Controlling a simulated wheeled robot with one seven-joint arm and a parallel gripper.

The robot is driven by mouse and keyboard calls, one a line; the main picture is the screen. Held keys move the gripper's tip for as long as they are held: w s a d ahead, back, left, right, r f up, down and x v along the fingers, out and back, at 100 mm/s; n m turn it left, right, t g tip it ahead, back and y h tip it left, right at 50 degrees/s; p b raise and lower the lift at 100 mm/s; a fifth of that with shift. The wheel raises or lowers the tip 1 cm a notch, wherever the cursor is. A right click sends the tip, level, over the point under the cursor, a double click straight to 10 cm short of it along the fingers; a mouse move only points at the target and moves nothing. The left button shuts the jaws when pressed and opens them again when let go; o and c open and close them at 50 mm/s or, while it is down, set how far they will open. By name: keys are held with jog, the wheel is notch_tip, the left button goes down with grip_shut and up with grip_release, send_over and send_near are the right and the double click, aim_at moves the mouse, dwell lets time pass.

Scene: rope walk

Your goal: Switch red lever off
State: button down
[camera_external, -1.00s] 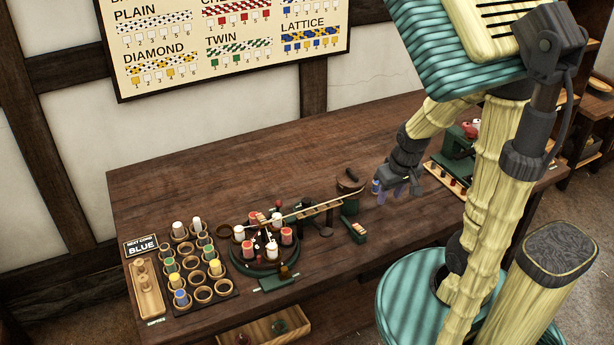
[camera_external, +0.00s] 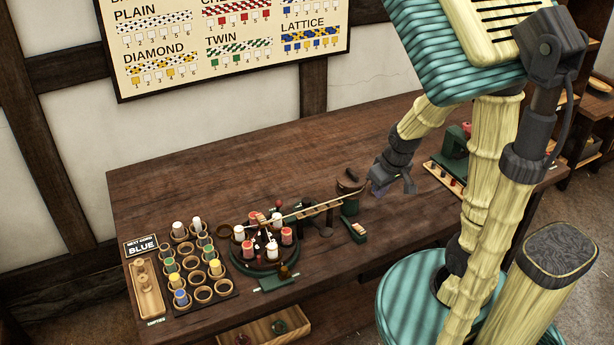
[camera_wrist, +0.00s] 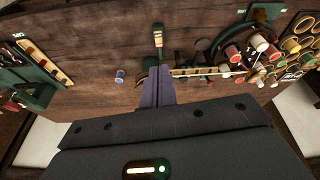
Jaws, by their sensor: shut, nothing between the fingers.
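A small red knob (camera_external: 278,204), which looks like the red lever's, stands at the back of the round green braiding machine (camera_external: 243,268) in the external view. Its lever position is too small to tell. My gripper (camera_external: 377,192) is low over the table, right of the machine and just right of a round wooden drum, well apart from the red knob. In the wrist view its purple fingers (camera_wrist: 158,86) are together and empty.
A blue spool (camera_wrist: 119,76) stands on the table near my fingers. A spool rack (camera_external: 227,289) is at left, a green device (camera_external: 455,142) at right. The table's back is clear.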

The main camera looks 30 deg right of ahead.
jog(key=w+a+f+n+t+y+b, duration=0.1)
jog(key=w+a+f+n, duration=0.15)
jog(key=w, duration=0.25)
jog(key=w+a+f+n+t, duration=0.1)
jog(key=w+a+f+n, duration=0.1)
jog(key=w+a+n, duration=0.3)
jog(key=n+t+y+b, duration=0.1)
jog(key=n+y+b, duration=0.15)
jog(key=n, duration=0.25)
send_near(278, 208)
jog(key=s+r, duration=0.1)
jog(key=s+d+r+p, duration=0.1)
jog(key=s, duration=0.1)
jog(key=shift+s+r, duration=0.25)
jog(key=shift+r, duration=0.1)
jog(key=shift+w+p+x, duration=0.25)
jog(key=shift+p+x, duration=0.55)
jog(key=shift+x, duration=4.25)
jog(key=shift+r+p, duration=0.35)
jog(key=shift+p, duration=0.1)
jog(key=shift+p, duration=0.3)
jog(key=shift+w, duration=0.1)
